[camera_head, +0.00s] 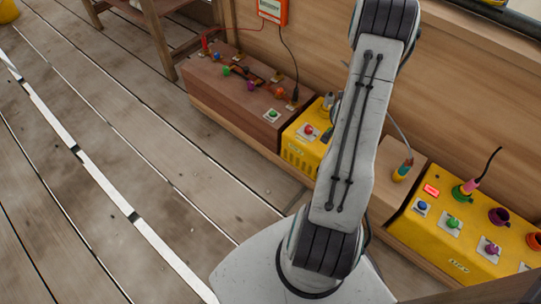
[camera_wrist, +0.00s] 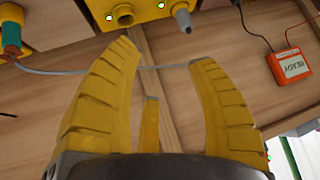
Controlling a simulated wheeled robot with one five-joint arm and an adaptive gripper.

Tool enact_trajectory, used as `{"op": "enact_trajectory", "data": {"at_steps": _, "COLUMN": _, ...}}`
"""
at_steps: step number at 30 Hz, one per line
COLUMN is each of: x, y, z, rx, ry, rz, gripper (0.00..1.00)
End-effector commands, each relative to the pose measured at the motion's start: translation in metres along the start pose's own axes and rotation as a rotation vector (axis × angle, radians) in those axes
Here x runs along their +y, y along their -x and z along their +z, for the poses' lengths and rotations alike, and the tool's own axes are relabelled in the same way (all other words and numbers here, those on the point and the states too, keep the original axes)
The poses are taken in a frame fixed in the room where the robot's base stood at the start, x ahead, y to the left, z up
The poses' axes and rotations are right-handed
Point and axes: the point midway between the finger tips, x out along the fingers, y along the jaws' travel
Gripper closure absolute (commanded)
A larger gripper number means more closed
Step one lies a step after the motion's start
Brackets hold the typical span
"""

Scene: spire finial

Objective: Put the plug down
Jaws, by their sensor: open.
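My gripper (camera_wrist: 165,55) shows in the wrist view with its yellow fingers spread and nothing held between them. In the head view my arm hides it. A plug with teal, orange and yellow bands (camera_head: 402,170) stands upright on a wooden block, with a grey cable rising from it. It also shows at the upper left of the wrist view (camera_wrist: 11,38), apart from my fingers. The grey cable (camera_wrist: 60,72) runs across behind my fingers. A grey plug-like piece (camera_wrist: 182,18) is beyond my fingertips, at the yellow box. I cannot tell which plug is meant.
A yellow box (camera_head: 298,150) is partly behind my arm. Another yellow box (camera_head: 455,245) with coloured buttons and sockets stands at the right. A brown box (camera_head: 220,85) with plugs and leads is at the left. An orange meter (camera_wrist: 290,65) hangs on the wooden wall.

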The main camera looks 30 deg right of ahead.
Motion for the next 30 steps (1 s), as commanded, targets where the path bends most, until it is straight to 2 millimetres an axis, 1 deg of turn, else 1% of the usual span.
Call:
{"op": "enact_trajectory", "data": {"at_steps": 1, "x": -0.028, "y": 0.019, "z": -0.006, "rx": -0.022, "ry": 0.052, "rz": -0.034, "gripper": 0.48}}
{"op": "enact_trajectory", "data": {"at_steps": 2, "x": -0.041, "y": 0.029, "z": -0.006, "rx": -0.044, "ry": 0.081, "rz": -0.050, "gripper": 0.48}}
{"op": "enact_trajectory", "data": {"at_steps": 3, "x": -0.058, "y": 0.044, "z": -0.005, "rx": -0.072, "ry": 0.119, "rz": -0.070, "gripper": 0.48}}
{"op": "enact_trajectory", "data": {"at_steps": 5, "x": -0.082, "y": 0.068, "z": -0.001, "rx": -0.114, "ry": 0.178, "rz": -0.100, "gripper": 0.48}}
{"op": "enact_trajectory", "data": {"at_steps": 6, "x": -0.096, "y": 0.086, "z": 0.003, "rx": -0.142, "ry": 0.219, "rz": -0.119, "gripper": 0.48}}
{"op": "enact_trajectory", "data": {"at_steps": 8, "x": -0.115, "y": 0.113, "z": 0.010, "rx": -0.182, "ry": 0.280, "rz": -0.147, "gripper": 0.48}}
{"op": "enact_trajectory", "data": {"at_steps": 9, "x": -0.126, "y": 0.132, "z": 0.015, "rx": -0.209, "ry": 0.321, "rz": -0.165, "gripper": 0.48}}
{"op": "enact_trajectory", "data": {"at_steps": 11, "x": -0.140, "y": 0.161, "z": 0.026, "rx": -0.247, "ry": 0.386, "rz": -0.191, "gripper": 0.48}}
{"op": "enact_trajectory", "data": {"at_steps": 12, "x": -0.147, "y": 0.181, "z": 0.033, "rx": -0.273, "ry": 0.428, "rz": -0.209, "gripper": 0.48}}
{"op": "enact_trajectory", "data": {"at_steps": 13, "x": -0.152, "y": 0.195, "z": 0.039, "rx": -0.292, "ry": 0.461, "rz": -0.221, "gripper": 0.48}}
{"op": "enact_trajectory", "data": {"at_steps": 14, "x": -0.155, "y": 0.210, "z": 0.045, "rx": -0.310, "ry": 0.494, "rz": -0.233, "gripper": 0.48}}
{"op": "enact_trajectory", "data": {"at_steps": 15, "x": -0.158, "y": 0.230, "z": 0.054, "rx": -0.334, "ry": 0.537, "rz": -0.248, "gripper": 0.48}}
{"op": "enact_trajectory", "data": {"at_steps": 17, "x": -0.160, "y": 0.258, "z": 0.067, "rx": -0.369, "ry": 0.600, "rz": -0.269, "gripper": 0.48}}
{"op": "enact_trajectory", "data": {"at_steps": 18, "x": -0.159, "y": 0.276, "z": 0.076, "rx": -0.391, "ry": 0.642, "rz": -0.282, "gripper": 0.48}}
{"op": "enact_trajectory", "data": {"at_steps": 21, "x": -0.152, "y": 0.315, "z": 0.095, "rx": -0.439, "ry": 0.736, "rz": -0.309, "gripper": 0.48}}
{"op": "enact_trajectory", "data": {"at_steps": 25, "x": -0.137, "y": 0.353, "z": 0.116, "rx": -0.489, "ry": 0.838, "rz": -0.334, "gripper": 0.48}}
{"op": "enact_trajectory", "data": {"at_steps": 27, "x": -0.129, "y": 0.368, "z": 0.123, "rx": -0.510, "ry": 0.878, "rz": -0.343, "gripper": 0.48}}
{"op": "enact_trajectory", "data": {"at_steps": 30, "x": -0.119, "y": 0.382, "z": 0.131, "rx": -0.532, "ry": 0.921, "rz": -0.350, "gripper": 0.48}}
